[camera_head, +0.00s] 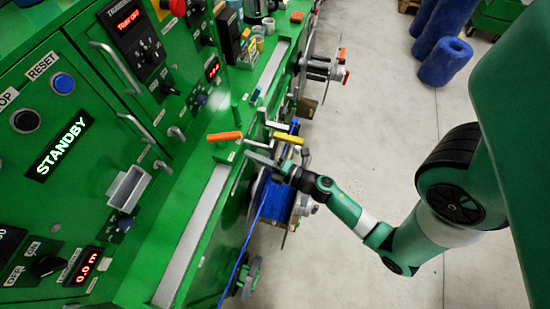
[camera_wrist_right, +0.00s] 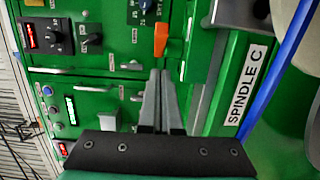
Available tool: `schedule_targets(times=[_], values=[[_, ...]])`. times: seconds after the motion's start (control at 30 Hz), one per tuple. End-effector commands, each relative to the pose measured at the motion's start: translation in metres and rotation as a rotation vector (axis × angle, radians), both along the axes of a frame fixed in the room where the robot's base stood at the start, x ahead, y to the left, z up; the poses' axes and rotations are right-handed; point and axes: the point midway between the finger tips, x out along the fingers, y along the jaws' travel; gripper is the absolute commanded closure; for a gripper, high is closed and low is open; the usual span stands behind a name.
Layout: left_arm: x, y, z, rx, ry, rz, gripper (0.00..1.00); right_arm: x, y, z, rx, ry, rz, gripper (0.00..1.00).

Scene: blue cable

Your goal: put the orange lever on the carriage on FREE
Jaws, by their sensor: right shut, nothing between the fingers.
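An orange lever (camera_head: 225,136) sits on the green machine's ledge, left of my right gripper (camera_head: 256,155) in the head view. In the right wrist view an orange lever (camera_wrist_right: 172,48) shows just beyond the tips of my right gripper (camera_wrist_right: 160,73). The grey fingers are shut together with nothing between them. A small gap seems to lie between tips and lever, but contact is hard to judge. Any FREE marking is too small to read. My left gripper is not in view.
A yellow handle (camera_head: 289,138) and a white handle (camera_head: 280,125) stand close to the right gripper. The blue cable (camera_head: 259,208) runs down from a spool beside it. The control panel shows STANDBY (camera_head: 60,148). Open floor (camera_head: 390,110) lies to the right.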

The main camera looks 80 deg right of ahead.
Motion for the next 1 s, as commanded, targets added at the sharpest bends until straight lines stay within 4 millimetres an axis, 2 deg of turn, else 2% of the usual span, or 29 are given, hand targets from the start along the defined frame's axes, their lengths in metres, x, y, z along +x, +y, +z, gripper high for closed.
schedule_targets(times=[0.2, 0.4, 0.6, 1.0], values=[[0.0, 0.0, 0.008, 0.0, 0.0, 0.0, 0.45, -0.038, -0.005, 0.002, 0.001, 0.0, -0.008, 1.0], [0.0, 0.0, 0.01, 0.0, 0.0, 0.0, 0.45, -0.061, -0.007, 0.001, 0.0, -0.001, -0.006, 1.0], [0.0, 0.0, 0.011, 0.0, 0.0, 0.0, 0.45, -0.067, -0.006, 0.001, 0.001, -0.001, 0.001, 1.0], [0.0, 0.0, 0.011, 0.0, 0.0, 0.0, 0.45, -0.066, -0.004, 0.001, 0.0, -0.001, 0.008, 1.0]])
